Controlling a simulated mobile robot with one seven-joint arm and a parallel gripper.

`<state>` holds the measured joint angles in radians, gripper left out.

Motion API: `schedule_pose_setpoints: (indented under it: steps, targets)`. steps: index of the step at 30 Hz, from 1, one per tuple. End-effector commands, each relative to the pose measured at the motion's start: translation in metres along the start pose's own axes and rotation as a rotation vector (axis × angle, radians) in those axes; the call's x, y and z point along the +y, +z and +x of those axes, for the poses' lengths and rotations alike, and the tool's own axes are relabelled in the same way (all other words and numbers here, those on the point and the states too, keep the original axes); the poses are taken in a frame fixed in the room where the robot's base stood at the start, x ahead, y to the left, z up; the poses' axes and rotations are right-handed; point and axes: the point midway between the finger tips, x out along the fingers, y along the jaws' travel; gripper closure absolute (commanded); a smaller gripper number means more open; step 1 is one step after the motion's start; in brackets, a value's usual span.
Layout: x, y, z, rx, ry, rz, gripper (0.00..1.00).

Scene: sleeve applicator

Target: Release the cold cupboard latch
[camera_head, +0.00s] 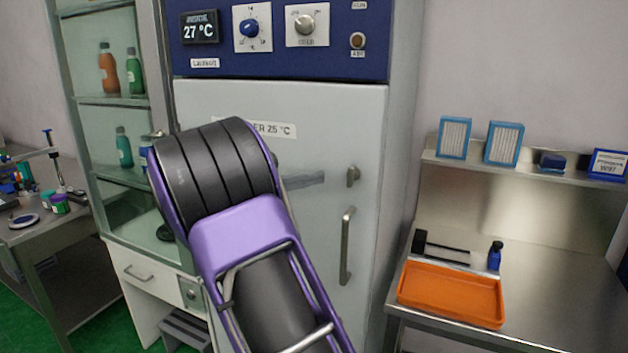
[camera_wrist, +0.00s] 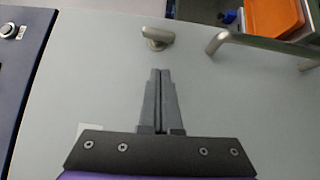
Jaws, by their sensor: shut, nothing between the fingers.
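The cold cupboard (camera_head: 350,115) stands in the middle of the head view, its pale door closed under a blue control panel. The latch (camera_head: 352,176) is a small metal lever on the door's right side, above the long bar handle (camera_head: 346,245). In the wrist view the latch (camera_wrist: 157,37) lies just beyond my fingertips, and the handle (camera_wrist: 222,40) is to its right. My gripper (camera_wrist: 160,72) is shut and empty, pointing at the latch with a small gap visible between them. In the head view my purple and black arm hides the lower left of the door and part of its label.
The control panel (camera_head: 280,62) has a display reading 27 °C and knobs. A glass cabinet (camera_head: 110,150) with bottles stands to the left. To the right, a steel bench (camera_head: 560,285) holds an orange tray (camera_head: 450,293) and a small blue bottle (camera_head: 494,256).

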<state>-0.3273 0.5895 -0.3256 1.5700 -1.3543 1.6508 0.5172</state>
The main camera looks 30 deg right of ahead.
Motion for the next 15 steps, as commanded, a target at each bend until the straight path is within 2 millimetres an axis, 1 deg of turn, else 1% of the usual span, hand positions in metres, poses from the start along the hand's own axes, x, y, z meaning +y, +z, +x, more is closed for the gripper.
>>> schedule_pose_setpoints:
  steps: [1, 6, 9, 12, 15]
  targets:
    - [0.000, -0.001, -0.019, 0.010, -0.001, 0.001, 1.00]
    - [0.005, -0.001, -0.058, 0.007, -0.001, 0.001, 1.00]
    - [0.007, 0.000, -0.075, 0.006, -0.001, 0.001, 1.00]
    - [0.009, 0.000, -0.087, 0.006, -0.001, 0.001, 1.00]
    - [0.009, 0.001, -0.094, 0.003, -0.001, 0.000, 1.00]
